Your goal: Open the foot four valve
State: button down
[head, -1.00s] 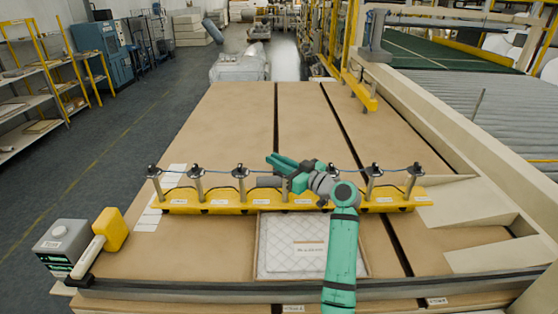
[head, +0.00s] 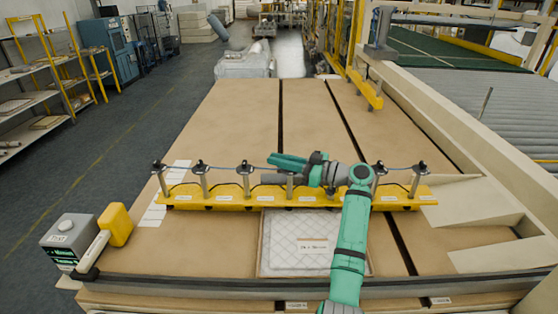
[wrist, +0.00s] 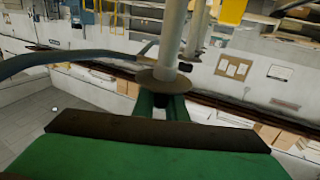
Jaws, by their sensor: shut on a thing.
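A yellow beam (head: 230,198) carries a row of upright grey feet with black valve tops joined by a thin blue hose. Counting from the left, the fourth foot (head: 290,187) stands directly under my green gripper (head: 280,161), which hides its valve top. My gripper lies nearly level, pointing left, and is shut on that valve. In the wrist view, a grey post (wrist: 172,40) with a round flange (wrist: 164,82) rises just beyond the green finger and its dark pad (wrist: 160,130). The valve's lever and its angle cannot be made out.
Other feet, such as the third (head: 245,182), stand close on the left. A framed quilted pad (head: 290,245) lies in front of the beam. A grey box (head: 68,240) and a yellow-headed tool (head: 117,225) are at front left. The brown tabletop (head: 235,120) behind is clear.

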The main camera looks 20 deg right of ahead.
jog(key=shift+f, duration=0.15)
jog(key=c, duration=1.8)
grip_release()
jog(key=shift+a, duration=0.1)
jog(key=s+a+r, duration=0.3)
jog(key=s+r, duration=1)
jog(key=shift+s, duration=0.35)
jog(key=shift+a, duration=0.1)
